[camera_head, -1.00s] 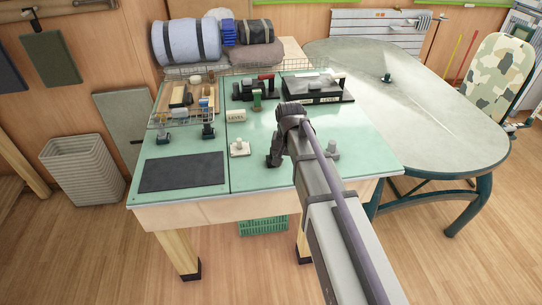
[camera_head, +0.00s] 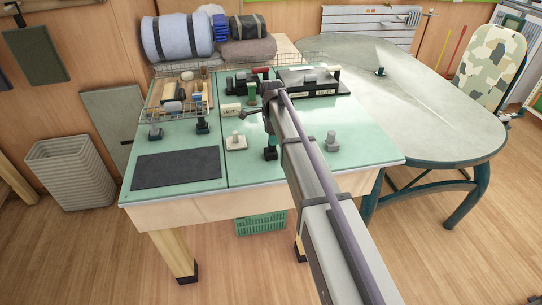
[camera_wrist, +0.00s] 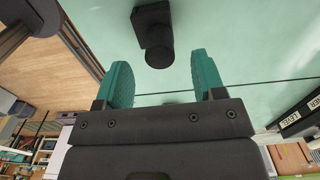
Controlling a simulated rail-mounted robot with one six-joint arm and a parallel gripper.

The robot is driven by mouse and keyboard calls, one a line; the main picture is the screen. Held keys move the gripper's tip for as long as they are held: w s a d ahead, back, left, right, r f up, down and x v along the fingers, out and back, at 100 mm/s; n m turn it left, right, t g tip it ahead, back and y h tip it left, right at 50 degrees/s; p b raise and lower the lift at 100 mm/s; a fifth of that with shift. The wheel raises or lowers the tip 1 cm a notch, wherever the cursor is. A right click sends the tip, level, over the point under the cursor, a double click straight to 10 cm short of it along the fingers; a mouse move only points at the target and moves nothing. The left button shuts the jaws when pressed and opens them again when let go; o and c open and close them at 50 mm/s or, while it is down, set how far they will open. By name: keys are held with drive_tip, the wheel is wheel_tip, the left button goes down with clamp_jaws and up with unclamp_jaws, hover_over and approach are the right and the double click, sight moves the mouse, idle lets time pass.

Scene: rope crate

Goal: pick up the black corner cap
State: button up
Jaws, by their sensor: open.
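A black piece with a square base and a round stub (camera_wrist: 153,35), which looks like the black corner cap, sits on the green tabletop at the top of the wrist view. It lies ahead of my gripper (camera_wrist: 160,75), outside the fingers. I cannot tell which matches the wrist view.
A white knobbed piece (camera_head: 236,143) stands left of my gripper and a grey one (camera_head: 332,143) to the right. A dark mat (camera_head: 178,169) lies at front left.

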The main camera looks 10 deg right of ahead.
sight(271, 149)
wheel_tip(271, 149, down, 5)
drive_tip(key=b, duration=0.5)
drive_tip(key=shift+a+f, duration=0.1)
drive_tip(key=shift+f, duration=0.1)
drive_tip(key=shift+r, duration=0.25)
clamp_jaws()
